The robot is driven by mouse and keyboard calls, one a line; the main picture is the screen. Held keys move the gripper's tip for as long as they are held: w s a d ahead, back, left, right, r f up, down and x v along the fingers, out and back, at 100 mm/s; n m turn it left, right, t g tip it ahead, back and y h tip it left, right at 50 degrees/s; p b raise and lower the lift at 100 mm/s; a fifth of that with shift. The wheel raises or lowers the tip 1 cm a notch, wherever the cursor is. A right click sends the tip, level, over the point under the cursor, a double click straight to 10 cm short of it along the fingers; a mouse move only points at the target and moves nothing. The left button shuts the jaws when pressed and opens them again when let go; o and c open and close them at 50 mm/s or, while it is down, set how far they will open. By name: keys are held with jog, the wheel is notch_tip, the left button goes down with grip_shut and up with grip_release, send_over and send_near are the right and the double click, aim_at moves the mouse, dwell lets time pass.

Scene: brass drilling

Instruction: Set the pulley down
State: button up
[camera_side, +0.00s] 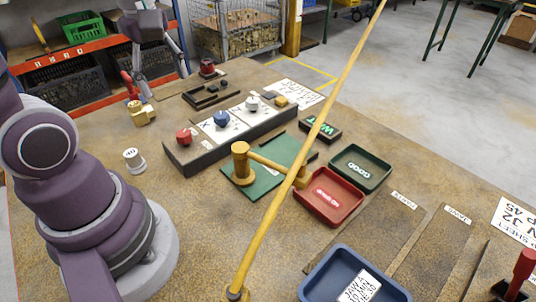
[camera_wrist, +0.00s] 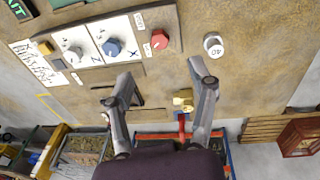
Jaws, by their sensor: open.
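A small stepped brass piece (camera_side: 142,114) sits on the brown bench at the left in the side view. It looks most like the pulley, but I cannot be sure. In the wrist view the same brass piece (camera_wrist: 182,99) lies between my fingers in the picture, nearer the right one. My gripper (camera_side: 160,76) is open and empty, above the bench near the back edge. Its two fingers are spread apart in the wrist view (camera_wrist: 158,84). Nothing visible touches them. A red handle (camera_side: 126,77) stands just behind the brass piece.
A long yellow rod (camera_side: 320,125) crosses the side view.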

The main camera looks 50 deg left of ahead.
jog(key=d+r+m+t, duration=0.1)
jog(key=d+m, duration=0.3)
jog(key=m, duration=0.5)
jog(key=d+m+t+h, duration=0.1)
jog(key=d+m+t, duration=0.2)
jog(key=m, duration=0.6)
jog(key=shift+s+d+r+m+t, duration=0.3)
jog(key=shift+s+d+r+m, duration=0.1)
jog(key=shift+d, duration=0.85)
